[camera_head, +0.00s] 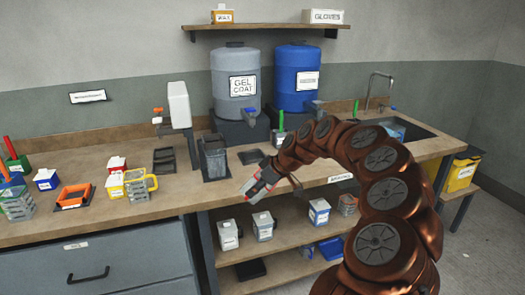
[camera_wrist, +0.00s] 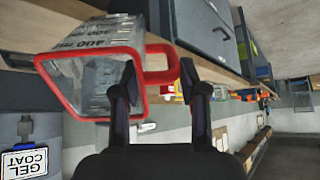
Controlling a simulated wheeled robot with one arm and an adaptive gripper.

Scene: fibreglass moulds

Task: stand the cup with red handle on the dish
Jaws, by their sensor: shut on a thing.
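The cup with the red handle (camera_wrist: 92,85) is a clear, printed cup with a red rim, large at the left of the wrist view. Its red handle passes between the fingers of my gripper (camera_wrist: 157,82), which is shut on it. The cup looks tilted in that view. In the head view my gripper (camera_head: 270,172) is above the front part of the counter, with the cup's red parts (camera_head: 257,190) at its tip. I cannot tell which thing is the dish; a dark flat tray (camera_head: 252,157) and a dark framed tray (camera_head: 164,160) lie on the counter behind.
A grey open container (camera_head: 213,158) stands left of my gripper. The GEL COAT drum (camera_head: 235,78) and blue drum (camera_head: 297,80) stand behind.

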